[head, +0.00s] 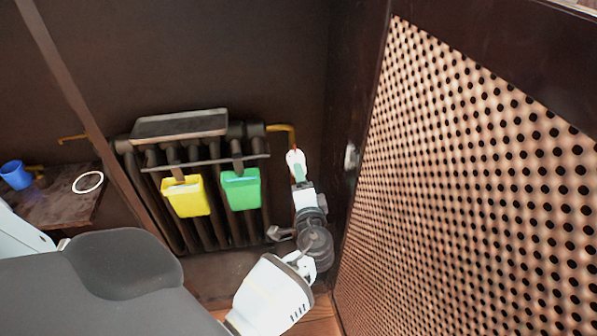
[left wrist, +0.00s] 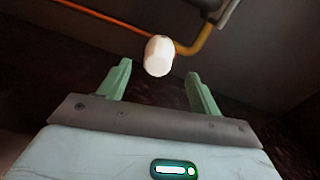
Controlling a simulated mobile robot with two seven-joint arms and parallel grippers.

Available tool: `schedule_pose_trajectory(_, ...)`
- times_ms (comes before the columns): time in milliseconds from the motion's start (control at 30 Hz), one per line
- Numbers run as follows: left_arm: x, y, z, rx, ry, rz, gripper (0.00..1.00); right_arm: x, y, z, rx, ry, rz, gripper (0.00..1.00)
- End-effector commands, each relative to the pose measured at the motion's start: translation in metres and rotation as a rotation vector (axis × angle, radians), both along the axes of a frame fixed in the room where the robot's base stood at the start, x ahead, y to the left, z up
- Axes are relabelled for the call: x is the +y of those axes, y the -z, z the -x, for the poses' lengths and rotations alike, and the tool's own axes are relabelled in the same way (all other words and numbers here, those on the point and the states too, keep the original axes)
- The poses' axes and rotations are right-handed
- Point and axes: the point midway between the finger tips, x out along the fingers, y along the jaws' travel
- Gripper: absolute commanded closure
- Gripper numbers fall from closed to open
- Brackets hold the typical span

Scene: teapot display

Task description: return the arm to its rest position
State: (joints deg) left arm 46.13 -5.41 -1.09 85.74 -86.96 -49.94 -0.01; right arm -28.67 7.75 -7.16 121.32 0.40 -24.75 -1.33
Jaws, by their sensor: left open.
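My left gripper (head: 299,172) is at the right end of the radiator, reaching up toward a white valve knob (head: 294,157) on the yellow-orange pipe. In the left wrist view the green fingers of my left gripper (left wrist: 158,70) are spread apart with nothing held. The white knob (left wrist: 158,54) shows between and just beyond the fingertips there; I cannot tell whether they touch it. My right gripper is not in view.
A dark radiator (head: 190,122) carries a yellow container (head: 186,197) and a green container (head: 241,189). A perforated panel (head: 470,190) stands close on the right. A blue cup (head: 15,175) and a white ring (head: 88,182) sit on a shelf at left.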

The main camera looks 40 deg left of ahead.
Motion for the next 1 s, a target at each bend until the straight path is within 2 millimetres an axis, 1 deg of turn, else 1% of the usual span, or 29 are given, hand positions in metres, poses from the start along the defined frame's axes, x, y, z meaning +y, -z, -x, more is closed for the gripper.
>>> schedule_pose_trajectory(100,-0.007,-0.001,0.007,0.0,-0.001,0.0,0.36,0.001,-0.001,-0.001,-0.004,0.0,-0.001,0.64)
schedule_pose_trajectory(200,-0.01,-0.001,0.009,0.0,-0.001,0.0,0.36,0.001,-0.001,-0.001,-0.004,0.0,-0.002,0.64)
schedule_pose_trajectory(767,-0.01,-0.001,0.01,0.002,0.001,0.004,0.36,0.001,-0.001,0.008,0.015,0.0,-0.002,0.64)
schedule_pose_trajectory(867,-0.011,0.003,0.02,0.017,0.016,0.032,0.36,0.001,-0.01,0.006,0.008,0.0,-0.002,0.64)
schedule_pose_trajectory(967,-0.014,0.013,0.043,0.053,0.051,0.104,0.36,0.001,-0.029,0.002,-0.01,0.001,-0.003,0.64)
schedule_pose_trajectory(1000,-0.016,0.018,0.055,0.07,0.07,0.143,0.36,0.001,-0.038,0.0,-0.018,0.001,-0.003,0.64)
